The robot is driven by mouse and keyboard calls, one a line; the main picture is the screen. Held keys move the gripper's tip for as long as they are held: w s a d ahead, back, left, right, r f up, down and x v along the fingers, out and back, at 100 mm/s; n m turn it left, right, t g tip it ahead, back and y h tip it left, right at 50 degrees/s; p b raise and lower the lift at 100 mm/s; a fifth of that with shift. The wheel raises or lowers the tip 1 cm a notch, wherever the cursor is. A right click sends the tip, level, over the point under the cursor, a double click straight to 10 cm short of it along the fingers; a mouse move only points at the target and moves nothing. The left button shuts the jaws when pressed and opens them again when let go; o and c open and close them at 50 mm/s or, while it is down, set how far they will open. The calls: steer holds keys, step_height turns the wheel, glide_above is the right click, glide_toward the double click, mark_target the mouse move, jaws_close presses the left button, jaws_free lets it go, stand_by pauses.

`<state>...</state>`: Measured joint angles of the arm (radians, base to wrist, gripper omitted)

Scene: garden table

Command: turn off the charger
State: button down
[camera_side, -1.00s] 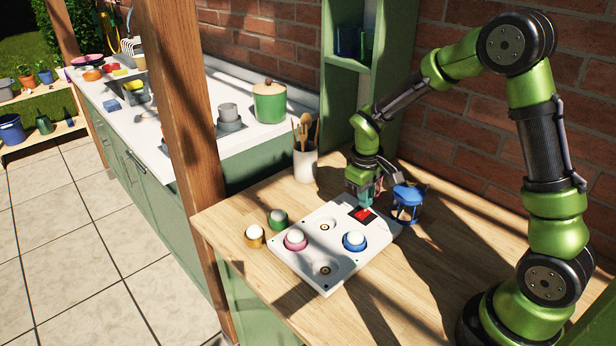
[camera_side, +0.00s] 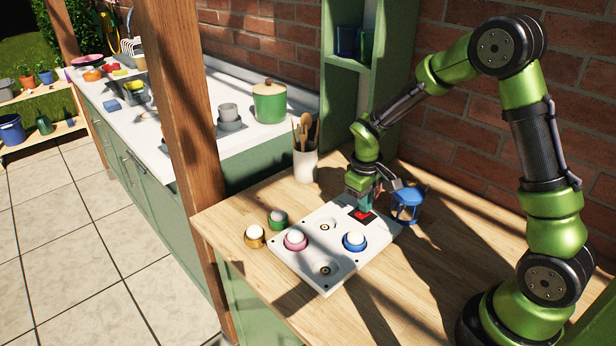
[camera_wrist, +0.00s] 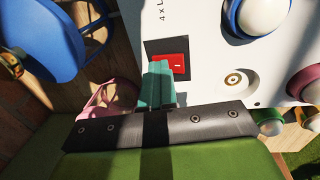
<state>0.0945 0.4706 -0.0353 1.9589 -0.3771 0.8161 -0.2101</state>
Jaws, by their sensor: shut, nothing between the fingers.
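The charger (camera_side: 322,285) is a white slab on the wooden table with round sockets. Its red rocker switch (camera_wrist: 177,63) sits in a black surround at the far corner, and the switch also shows in the side view (camera_side: 362,215). A pink-ringed lamp (camera_side: 295,240) and a blue-ringed lamp (camera_side: 354,241) sit in the charger; two other sockets are empty. My gripper (camera_wrist: 157,72) has its teal fingers closed together, with nothing between them. The fingertips are right at the switch's edge and hide part of it. I cannot tell whether they touch it.
A blue lantern-like frame (camera_side: 407,203) stands close to the right of my gripper. A green-ringed lamp (camera_side: 278,220) and an amber-ringed lamp (camera_side: 254,237) stand left of the charger. A white utensil pot (camera_side: 306,163) is behind.

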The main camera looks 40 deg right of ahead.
mark_target(360, 215)
steer(key=shift+a+f, duration=0.15)
steer(key=shift+a, duration=0.75)
steer(key=shift+s, duration=0.1)
steer(key=shift+r, duration=0.2)
step_height(360, 215, up, 14)
steer(key=a, duration=0.1)
steer(key=shift+a+f, duration=0.15)
steer(key=shift+a, duration=0.15)
steer(key=shift+d, duration=0.8)
